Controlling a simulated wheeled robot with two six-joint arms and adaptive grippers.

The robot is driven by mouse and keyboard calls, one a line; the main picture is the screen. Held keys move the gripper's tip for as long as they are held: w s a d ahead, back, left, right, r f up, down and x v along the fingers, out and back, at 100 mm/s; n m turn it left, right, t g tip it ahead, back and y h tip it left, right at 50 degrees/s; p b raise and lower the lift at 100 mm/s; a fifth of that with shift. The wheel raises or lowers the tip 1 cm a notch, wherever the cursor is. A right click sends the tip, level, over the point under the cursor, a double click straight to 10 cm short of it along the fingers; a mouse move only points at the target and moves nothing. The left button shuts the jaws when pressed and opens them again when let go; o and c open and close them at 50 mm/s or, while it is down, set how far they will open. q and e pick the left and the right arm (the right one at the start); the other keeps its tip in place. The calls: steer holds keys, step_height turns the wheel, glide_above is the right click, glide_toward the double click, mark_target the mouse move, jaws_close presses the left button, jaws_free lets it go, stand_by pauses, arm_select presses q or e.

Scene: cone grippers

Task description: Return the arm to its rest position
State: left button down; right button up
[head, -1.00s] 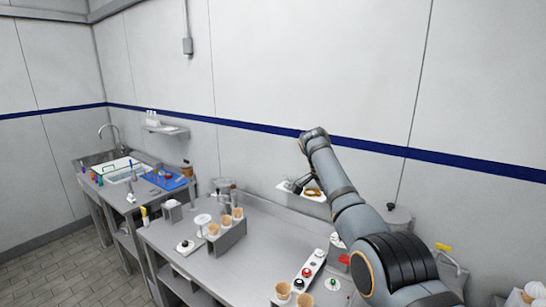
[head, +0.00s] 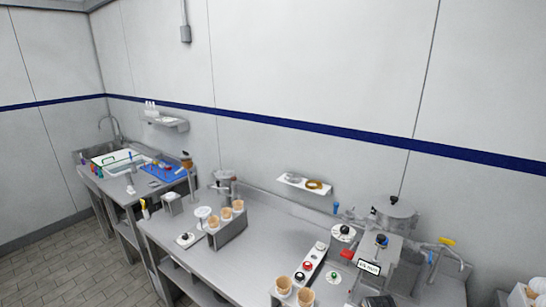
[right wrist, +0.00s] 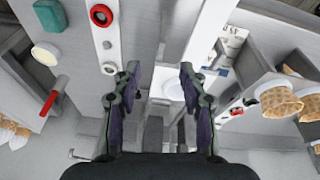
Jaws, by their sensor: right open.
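My right gripper (right wrist: 158,75) shows in the right wrist view with its two dark fingers spread apart. Nothing sits between the fingers. The right gripper is not visible in the head view, where the counter and the wall behind it are unobstructed. A dark rounded part at the bottom edge of the head view may be mine, but I cannot tell. My left arm and left gripper are in no view.
A steel counter (head: 258,246) carries a holder of cones (head: 225,214), a button panel (head: 309,269), more cones (head: 283,286) and a machine with a small sign (head: 369,268). A wall shelf (head: 302,184) hangs above. In the right wrist view, cones (right wrist: 277,101) are at the right.

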steer(key=s+a+r+n+t, duration=0.1)
steer(key=s+r+n, duration=0.15)
steer(key=s, duration=0.55)
steer(key=s+a+r+n, duration=0.1)
steer(key=s+n, duration=0.2)
steer(key=s, duration=0.5)
step_height(320, 180, down, 32)
steer(key=s+d+f+g+b, duration=0.1)
steer(key=s+d+b, duration=0.15)
steer(key=b, duration=0.45)
arm_select(q)
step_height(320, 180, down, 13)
steer(key=b, duration=0.6)
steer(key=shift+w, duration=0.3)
arm_select(e)
steer(key=s+f, duration=0.9)
steer(key=f, duration=0.2)
steer(key=s+d+f+g+y, duration=0.1)
steer(key=s+f, duration=0.8)
steer(key=f, duration=0.3)
steer(key=shift+s+d, duration=0.15)
steer(key=shift+d, duration=0.1)
